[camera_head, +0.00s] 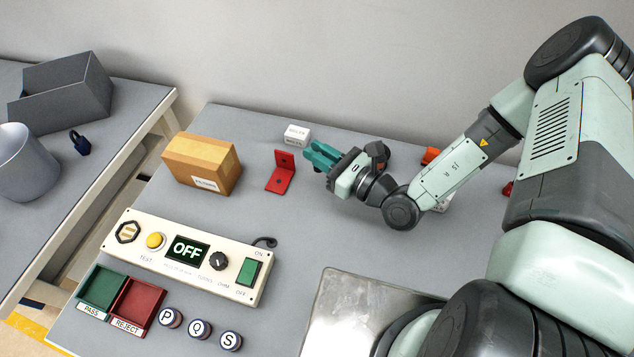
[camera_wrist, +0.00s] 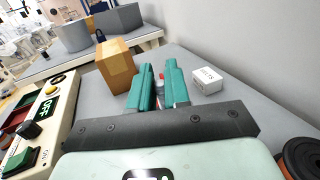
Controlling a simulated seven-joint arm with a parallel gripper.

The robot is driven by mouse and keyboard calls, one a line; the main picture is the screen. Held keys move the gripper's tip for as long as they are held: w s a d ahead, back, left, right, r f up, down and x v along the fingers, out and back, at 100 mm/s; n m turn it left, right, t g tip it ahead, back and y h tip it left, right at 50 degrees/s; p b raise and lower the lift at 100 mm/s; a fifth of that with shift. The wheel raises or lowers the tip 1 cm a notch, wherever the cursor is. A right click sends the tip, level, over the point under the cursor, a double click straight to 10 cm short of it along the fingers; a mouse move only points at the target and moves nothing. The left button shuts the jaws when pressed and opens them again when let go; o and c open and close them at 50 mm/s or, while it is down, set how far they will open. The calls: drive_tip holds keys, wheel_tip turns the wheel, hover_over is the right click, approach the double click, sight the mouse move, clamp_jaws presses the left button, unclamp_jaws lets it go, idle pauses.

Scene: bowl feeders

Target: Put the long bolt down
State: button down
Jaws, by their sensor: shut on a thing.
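My gripper (camera_head: 317,156) is at the back middle of the table, its teal fingers pointing left, just right of the red bracket. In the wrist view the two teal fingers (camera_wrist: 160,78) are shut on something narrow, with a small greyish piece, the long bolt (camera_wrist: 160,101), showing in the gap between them. Most of the bolt is hidden by the fingers, and I cannot make it out in the head view. I cannot tell whether it touches the table.
The red L-shaped bracket (camera_head: 281,172) and cardboard box (camera_head: 202,164) are left of my gripper. The control panel (camera_head: 187,256), reading OFF, lies in front. Grey table between is clear.

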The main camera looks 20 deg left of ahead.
wheel_tip(320, 180, down, 8)
drive_tip(key=shift+f, duration=0.15)
idle(0.3)
drive_tip(key=c, duration=1.5)
unclamp_jaws()
drive_tip(key=shift+f, duration=0.15)
drive_tip(key=shift+c, duration=0.2)
drive_tip(key=o, duration=0.4)
drive_tip(key=shift+o, duration=0.2)
drive_tip(key=shift+r, duration=0.2)
drive_tip(key=v, duration=1.2)
